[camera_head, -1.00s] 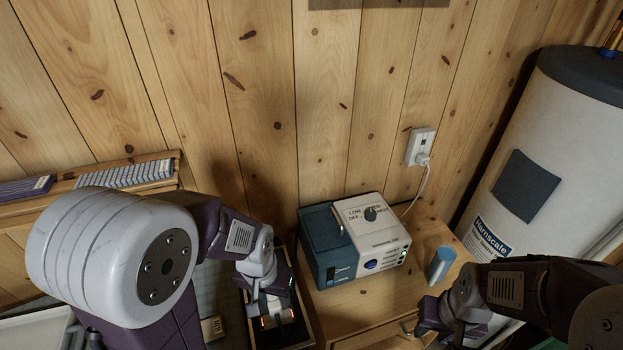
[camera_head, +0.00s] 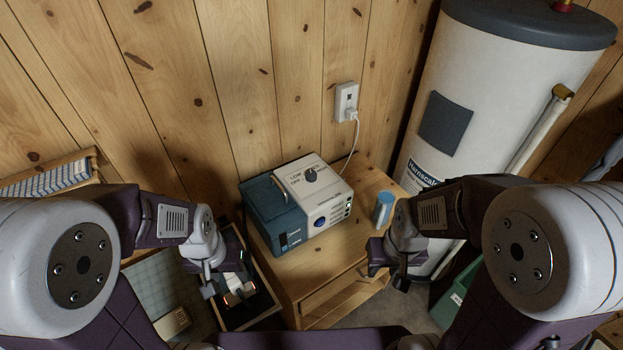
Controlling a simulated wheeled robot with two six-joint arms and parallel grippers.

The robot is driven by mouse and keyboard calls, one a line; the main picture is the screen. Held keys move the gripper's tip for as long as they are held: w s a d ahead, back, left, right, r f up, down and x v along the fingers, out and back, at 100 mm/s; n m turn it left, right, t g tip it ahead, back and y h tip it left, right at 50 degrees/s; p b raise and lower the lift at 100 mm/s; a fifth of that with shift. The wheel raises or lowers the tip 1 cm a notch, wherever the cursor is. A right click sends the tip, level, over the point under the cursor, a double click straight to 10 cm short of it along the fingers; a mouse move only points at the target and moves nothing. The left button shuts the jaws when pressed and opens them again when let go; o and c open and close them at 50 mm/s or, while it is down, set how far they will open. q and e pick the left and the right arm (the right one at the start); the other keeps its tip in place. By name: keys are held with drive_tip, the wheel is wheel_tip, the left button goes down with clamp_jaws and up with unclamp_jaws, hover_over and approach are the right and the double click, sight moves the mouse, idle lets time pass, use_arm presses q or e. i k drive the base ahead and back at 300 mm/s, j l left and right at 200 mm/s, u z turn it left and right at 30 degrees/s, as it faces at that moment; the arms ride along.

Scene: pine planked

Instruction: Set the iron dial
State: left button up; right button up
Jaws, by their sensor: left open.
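A blue and white box (camera_head: 275,218) stands on a small wooden table. On its pale top is a dark round dial (camera_head: 311,175) with printed words around it; LOW and OFF are on its left. The mark the dial points to is too small to tell. My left gripper (camera_head: 225,290) is open, to the left of the box and low over a dark tray, apart from the dial. My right gripper (camera_head: 388,277) is to the right of the box at the table's right side; its fingers look spread, with nothing seen between them.
A blue cylinder (camera_head: 383,208) stands on the table (camera_head: 328,275) right of the box. The dark tray (camera_head: 262,316) lies left of the table. A cord runs up to a wall outlet (camera_head: 346,101). A large white tank (camera_head: 495,90) stands at the right. Space above the box is clear.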

sight(310, 175)
drive_tip(key=i+l+u, duration=0.1)
drive_tip(key=u, duration=0.3)
drive_tip(key=l+u, duration=0.4)
drive_tip(key=i+l+u, duration=0.1)
drive_tip(key=u, duration=0.25)
drive_tip(key=l, duration=0.1)
